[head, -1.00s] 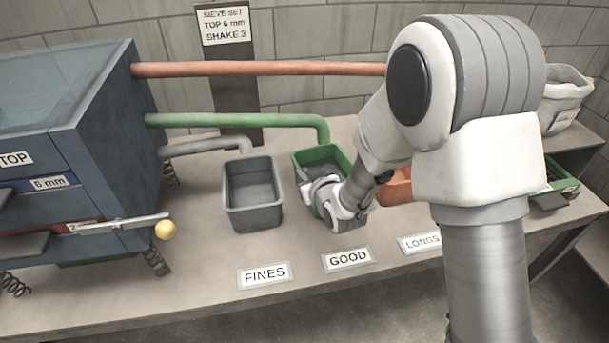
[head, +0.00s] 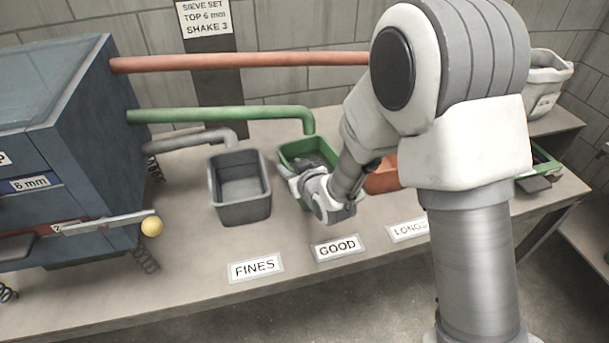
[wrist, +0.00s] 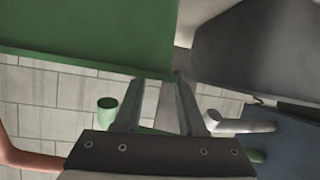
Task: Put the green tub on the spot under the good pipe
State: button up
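The green tub (head: 294,152), with dark grey material inside, stands on the table below the open end of the green pipe (head: 225,114) and behind the GOOD label (head: 338,248). My gripper is at the tub's front side in the head view, its fingers hidden by my wrist. In the wrist view, which looks upside down, the tub's green wall (wrist: 85,30) fills the upper left. My gripper's fingertips (wrist: 162,80) reach the tub's rim near one corner. Whether they pinch the wall is not clear. The green pipe's mouth (wrist: 107,104) shows left of the fingers.
A grey tub (head: 240,210) stands close left of the green tub, below the grey pipe (head: 190,141), behind the FINES label (head: 256,267). An orange tub (head: 384,177) is to the right, partly behind my arm. The blue sieve machine (head: 75,150) fills the left.

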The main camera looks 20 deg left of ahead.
jog(key=p+v, duration=0.4)
jog(key=v, duration=0.7)
jog(key=shift+r, duration=0.3)
jog(key=p, duration=0.4)
jog(key=shift+s+d+r+p, duration=0.25)
jog(key=shift+s+p, duration=0.05)
jog(key=shift+p, duration=0.1)
jog(key=shift+p+v, duration=2.25)
jog(key=shift+p, duration=2.65)
jog(key=shift+s+f, duration=0.15)
jog(key=shift+f, duration=0.1)
